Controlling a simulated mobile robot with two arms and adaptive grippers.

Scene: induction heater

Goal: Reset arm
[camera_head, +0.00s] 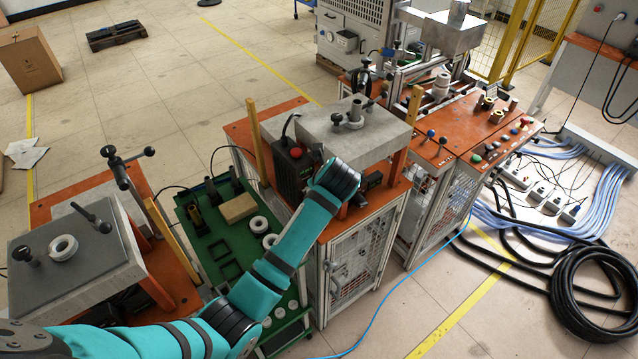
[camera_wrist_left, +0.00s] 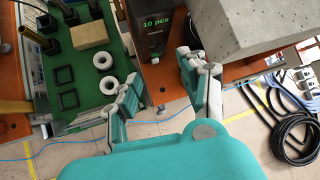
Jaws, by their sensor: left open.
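My left arm (camera_head: 285,250) reaches across the head view from the lower left to the front of the middle station. In the left wrist view my left gripper (camera_wrist_left: 163,92) is open and empty, its two fingers wide apart. In the head view the wrist mostly hides it. Beyond the fingers is a dark counter box (camera_wrist_left: 155,25) with a green "10 pcs" display, on the orange tabletop; it also shows in the head view (camera_head: 291,172). A grey block (camera_wrist_left: 245,28) is to the right of it. My right gripper is not in view.
A green rack (camera_head: 215,245) holds white rings (camera_head: 259,224) and a tan block (camera_head: 238,208). A left station (camera_head: 80,265) carries another ring. Control buttons (camera_head: 489,148) are at the right station. Black hoses (camera_head: 590,290) and blue cables lie on the floor.

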